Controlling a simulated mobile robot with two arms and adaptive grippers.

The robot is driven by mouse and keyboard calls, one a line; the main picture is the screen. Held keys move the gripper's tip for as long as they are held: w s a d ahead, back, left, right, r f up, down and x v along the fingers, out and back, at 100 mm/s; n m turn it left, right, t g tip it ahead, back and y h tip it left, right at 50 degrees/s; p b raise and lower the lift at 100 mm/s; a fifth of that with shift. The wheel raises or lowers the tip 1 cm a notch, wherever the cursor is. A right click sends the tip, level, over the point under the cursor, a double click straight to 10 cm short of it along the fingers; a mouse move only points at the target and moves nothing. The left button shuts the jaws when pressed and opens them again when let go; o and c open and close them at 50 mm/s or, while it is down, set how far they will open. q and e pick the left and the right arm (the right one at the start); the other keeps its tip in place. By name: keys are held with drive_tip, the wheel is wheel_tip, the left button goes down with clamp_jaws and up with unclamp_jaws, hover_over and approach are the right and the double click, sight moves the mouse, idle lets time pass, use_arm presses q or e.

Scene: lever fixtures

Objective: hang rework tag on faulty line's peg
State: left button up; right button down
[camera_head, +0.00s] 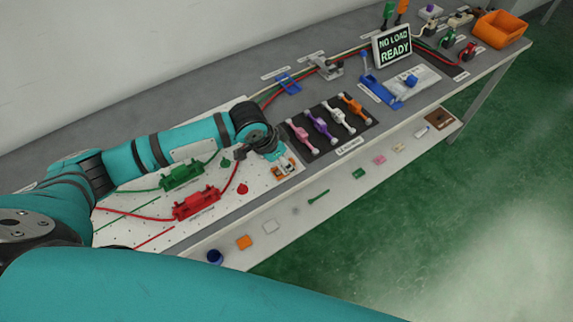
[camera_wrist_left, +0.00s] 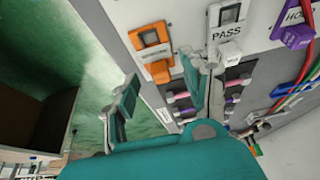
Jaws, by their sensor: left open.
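My left gripper (camera_head: 262,143) hangs over the right end of the white pegboard in the head view. In the left wrist view its fingers (camera_wrist_left: 158,78) are spread with nothing between them. An orange tag (camera_wrist_left: 152,48) lies just beyond the fingers, apart from them; its small label is hard to read. It also shows in the head view (camera_head: 284,172), partly under my gripper. A tag marked PASS (camera_wrist_left: 228,18) and a purple tag marked HOLD (camera_wrist_left: 297,36) lie to its right. A green fixture (camera_head: 182,176) and a red fixture (camera_head: 196,204) carry matching cables. I cannot make out the pegs clearly.
A dark mat (camera_head: 316,148) with several coloured levers lies right of my gripper. A screen (camera_head: 394,47) reads NO LOAD READY. A blue fixture (camera_head: 381,91) and an orange bin (camera_head: 500,29) stand farther right. A lower shelf (camera_head: 328,207) holds small parts.

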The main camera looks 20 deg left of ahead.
use_arm(q)
drive_tip(key=shift+x, duration=0.95)
drive_tip(key=shift+c, duration=0.3)
drive_tip(key=c, duration=0.8)
